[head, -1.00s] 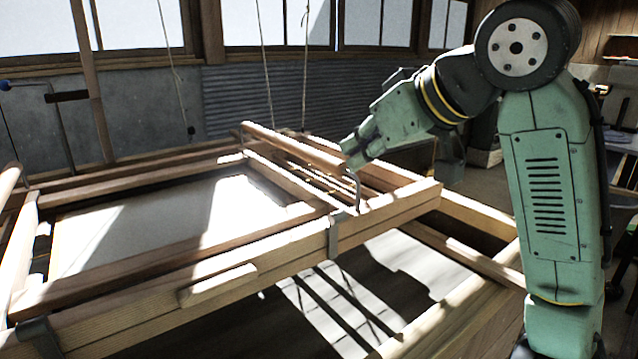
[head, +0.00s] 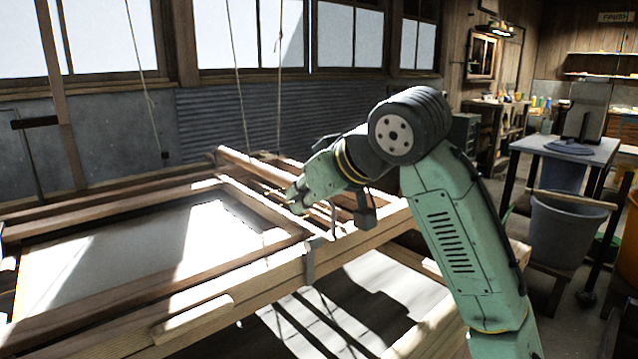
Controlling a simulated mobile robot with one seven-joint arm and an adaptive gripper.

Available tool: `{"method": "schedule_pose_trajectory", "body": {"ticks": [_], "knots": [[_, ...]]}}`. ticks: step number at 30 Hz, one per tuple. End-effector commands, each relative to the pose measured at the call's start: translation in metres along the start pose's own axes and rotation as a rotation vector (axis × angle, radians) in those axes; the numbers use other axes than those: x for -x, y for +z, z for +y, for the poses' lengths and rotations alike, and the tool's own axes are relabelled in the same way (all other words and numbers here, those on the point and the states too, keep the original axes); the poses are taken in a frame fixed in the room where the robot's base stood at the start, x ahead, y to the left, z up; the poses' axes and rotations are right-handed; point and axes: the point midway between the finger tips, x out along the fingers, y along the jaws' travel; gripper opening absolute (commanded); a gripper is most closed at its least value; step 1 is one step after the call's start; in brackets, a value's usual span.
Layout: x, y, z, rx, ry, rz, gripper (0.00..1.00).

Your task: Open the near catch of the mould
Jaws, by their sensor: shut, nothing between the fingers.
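The mould (head: 200,290) is a large wooden frame around a pale flat sheet (head: 130,245), hung on thin cords. A grey metal catch (head: 311,262) wraps over its near rail, right of the middle. It is small here, and I cannot tell whether it is open or shut. My gripper (head: 293,205) is shut and empty, above the mould's inner bars, behind and slightly left of the catch, and looks apart from it. A thin upright piece (head: 333,216) shows beside the gripper; I cannot make out what it is.
A wooden handle block (head: 192,318) sits on the near rail. A round wooden roller (head: 255,168) lies along the far right side. At right stand a table (head: 570,147) and a grey bucket (head: 568,228). Dark sunlit space shows below the mould.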

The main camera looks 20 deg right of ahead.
Motion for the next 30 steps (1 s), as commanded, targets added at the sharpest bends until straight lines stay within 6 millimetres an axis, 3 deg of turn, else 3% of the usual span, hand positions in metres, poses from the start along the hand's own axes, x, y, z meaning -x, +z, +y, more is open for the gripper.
{"method": "schedule_pose_trajectory", "body": {"ticks": [2, 6, 12, 30], "knots": [[-0.012, 0.002, 0.001, -0.002, 0.000, 0.000, 0.00], [-0.002, 0.024, 0.001, -0.003, 0.002, 0.000, 0.00], [0.002, 0.037, 0.001, -0.002, 0.001, 0.000, 0.00], [-0.002, 0.036, 0.003, -0.001, -0.001, 0.024, 0.00]]}}
